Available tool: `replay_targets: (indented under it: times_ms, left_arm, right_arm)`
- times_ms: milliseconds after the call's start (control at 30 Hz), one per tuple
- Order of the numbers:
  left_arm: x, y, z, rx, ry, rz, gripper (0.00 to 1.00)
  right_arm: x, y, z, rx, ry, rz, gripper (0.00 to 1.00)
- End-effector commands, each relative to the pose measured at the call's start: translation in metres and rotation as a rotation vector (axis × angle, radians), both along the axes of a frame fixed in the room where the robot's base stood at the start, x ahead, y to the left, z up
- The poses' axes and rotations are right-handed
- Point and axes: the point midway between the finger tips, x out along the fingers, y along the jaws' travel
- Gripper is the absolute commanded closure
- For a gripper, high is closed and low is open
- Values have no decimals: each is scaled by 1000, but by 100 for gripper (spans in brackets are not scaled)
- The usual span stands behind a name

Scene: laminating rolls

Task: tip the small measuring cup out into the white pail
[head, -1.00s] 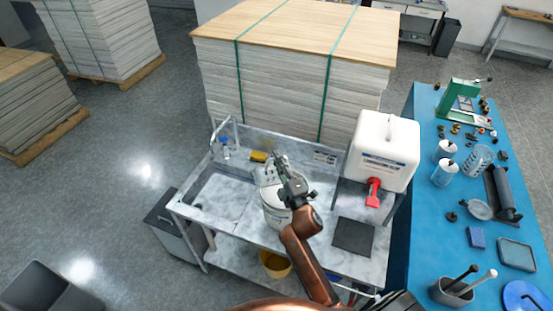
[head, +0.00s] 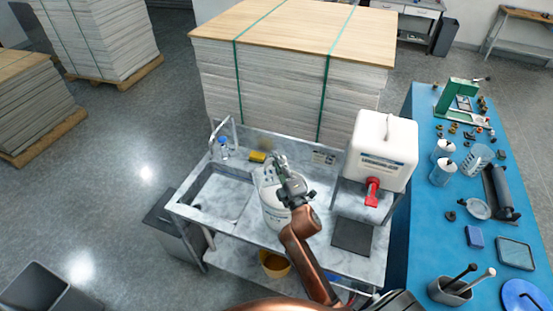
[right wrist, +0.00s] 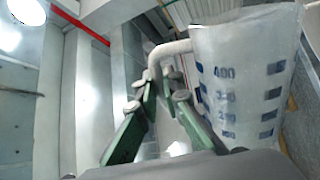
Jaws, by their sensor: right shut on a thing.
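The white pail (head: 273,215) stands on the metal sink bench, partly hidden by my right gripper and arm. My right gripper (head: 281,165) is above the pail. In the right wrist view its green fingers (right wrist: 166,95) are shut on the handle of the measuring cup (right wrist: 243,75), a translucent cup with blue graduation marks. In the head view the cup is mostly lost against the pail and gripper, so its contents and exact tilt cannot be told. My left gripper is not in view.
A sink basin (head: 217,193) with a tap lies left of the pail. A yellow sponge (head: 258,157) lies behind it. A white canister (head: 384,150) with a red tap stands to the right, above a dark mat (head: 352,235). A blue table (head: 425,215) holds several tools.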

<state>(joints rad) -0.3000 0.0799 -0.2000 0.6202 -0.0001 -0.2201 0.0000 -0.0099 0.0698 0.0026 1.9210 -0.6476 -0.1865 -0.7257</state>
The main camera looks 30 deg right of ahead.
Motion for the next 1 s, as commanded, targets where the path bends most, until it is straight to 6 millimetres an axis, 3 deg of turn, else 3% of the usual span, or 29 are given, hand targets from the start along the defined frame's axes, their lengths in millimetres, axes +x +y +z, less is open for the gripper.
replay_targets:
  times_ms: [633,1000]
  left_arm:
    - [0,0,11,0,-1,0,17]
    - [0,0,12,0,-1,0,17]
  right_arm:
    - [-2,-20,4,143,-12,0,100]
    - [-2,-22,4,157,-13,0,100]
